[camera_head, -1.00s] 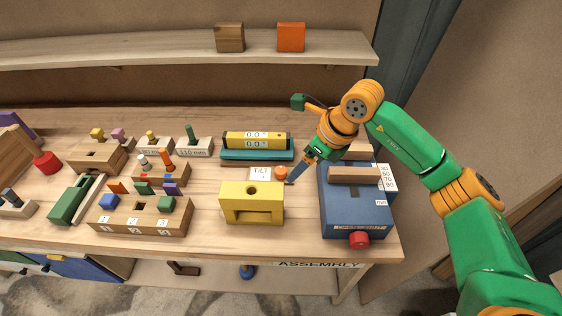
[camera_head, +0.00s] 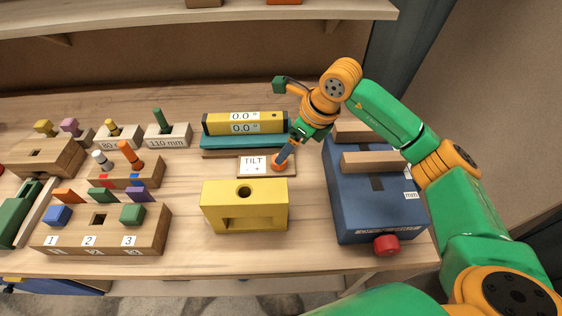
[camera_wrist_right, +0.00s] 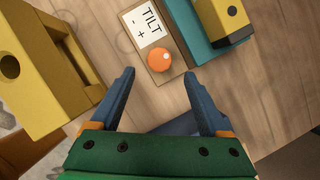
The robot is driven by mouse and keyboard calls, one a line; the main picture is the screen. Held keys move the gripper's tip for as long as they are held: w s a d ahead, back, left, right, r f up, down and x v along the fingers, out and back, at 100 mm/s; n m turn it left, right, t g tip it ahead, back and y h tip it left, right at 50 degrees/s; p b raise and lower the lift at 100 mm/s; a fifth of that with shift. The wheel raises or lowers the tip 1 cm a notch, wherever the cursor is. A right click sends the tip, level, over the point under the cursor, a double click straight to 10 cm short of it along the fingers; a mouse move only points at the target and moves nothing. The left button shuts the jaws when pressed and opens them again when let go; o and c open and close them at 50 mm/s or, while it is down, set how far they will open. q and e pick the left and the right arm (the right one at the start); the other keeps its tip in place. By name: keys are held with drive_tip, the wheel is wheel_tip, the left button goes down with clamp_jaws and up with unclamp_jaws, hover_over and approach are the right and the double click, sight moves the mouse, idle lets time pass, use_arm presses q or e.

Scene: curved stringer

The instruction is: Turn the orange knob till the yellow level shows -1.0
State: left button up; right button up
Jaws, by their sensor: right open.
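The orange knob (camera_head: 278,169) sits on a small wooden block (camera_head: 246,173) with a white TILT label, partly hidden by a finger in the head view. In the right wrist view the knob (camera_wrist_right: 178,65) is round, just ahead of the fingertips. The yellow level (camera_head: 216,125) lies on a teal bar (camera_head: 222,143) behind the block and reads 0.0 °. My left gripper is out of view.
A yellow block (camera_head: 245,210) with a hole stands in front of the knob. A blue box (camera_head: 372,200) with a red knob stands at the right. Wooden fixtures with coloured pegs (camera_head: 107,228) fill the left. Bare tabletop lies between the yellow block and blue box.

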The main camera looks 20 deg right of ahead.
drive_tip(key=p+x, duration=0.1)
drive_tip(key=x, duration=0.5)
drive_tip(key=shift+a, duration=0.15)
clamp_jaws()
